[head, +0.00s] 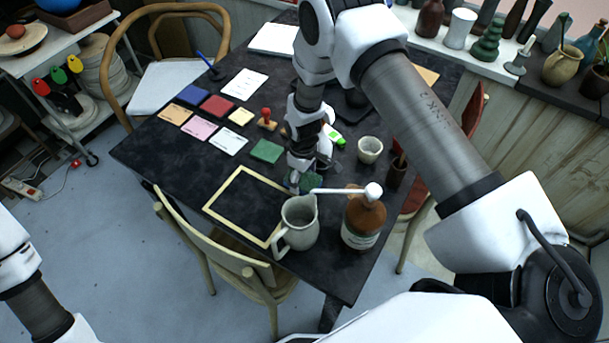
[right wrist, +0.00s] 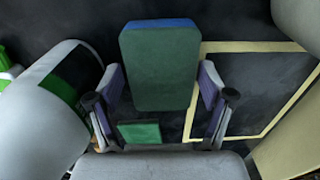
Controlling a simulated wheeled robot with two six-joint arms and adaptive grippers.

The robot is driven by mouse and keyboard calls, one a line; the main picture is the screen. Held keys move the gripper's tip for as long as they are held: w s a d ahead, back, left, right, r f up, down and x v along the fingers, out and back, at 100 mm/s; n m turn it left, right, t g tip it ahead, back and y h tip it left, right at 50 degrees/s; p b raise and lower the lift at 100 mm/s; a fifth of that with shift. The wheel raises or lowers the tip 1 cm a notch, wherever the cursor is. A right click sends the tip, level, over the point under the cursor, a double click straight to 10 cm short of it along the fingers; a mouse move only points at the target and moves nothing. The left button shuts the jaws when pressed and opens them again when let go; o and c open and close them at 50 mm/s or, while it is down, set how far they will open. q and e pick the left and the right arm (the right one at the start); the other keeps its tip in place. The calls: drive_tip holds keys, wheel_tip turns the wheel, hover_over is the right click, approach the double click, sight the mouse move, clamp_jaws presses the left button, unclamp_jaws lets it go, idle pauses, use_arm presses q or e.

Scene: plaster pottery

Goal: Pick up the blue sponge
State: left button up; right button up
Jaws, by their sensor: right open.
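In the right wrist view a thick block sponge, the blue sponge (right wrist: 160,68), shows a large green face with a blue edge along its top. My right gripper (right wrist: 160,88) is open, with one finger on each side of the sponge; I cannot tell whether they touch it. In the head view my right gripper (head: 304,172) is low over the table beside the tape frame, and a green patch (head: 313,181) shows next to it. A smaller green block (right wrist: 140,132) lies below the sponge in the wrist view. My left gripper is out of view.
A grey pitcher (head: 299,224) and a brown bottle (head: 363,220) stand close in front of the right gripper. A pale cup (head: 370,149) stands to its right. A green square (head: 266,151) and coloured cards lie to its left. The tape frame (head: 222,187) encloses bare table.

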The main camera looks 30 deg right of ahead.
sight(303, 178)
drive_tip(key=shift+f, duration=0.4)
drive_tip(key=shift+r, duration=0.1)
drive_tip(key=shift+a, duration=0.1)
drive_tip(key=c, duration=0.5)
drive_tip(key=shift+c, duration=0.2)
drive_tip(key=shift+r, duration=0.1)
wheel_tip(303, 178, up, 9)
drive_tip(key=shift+f+b, duration=0.1)
drive_tip(key=shift+b, duration=0.95)
drive_tip(key=shift+r, duration=0.5)
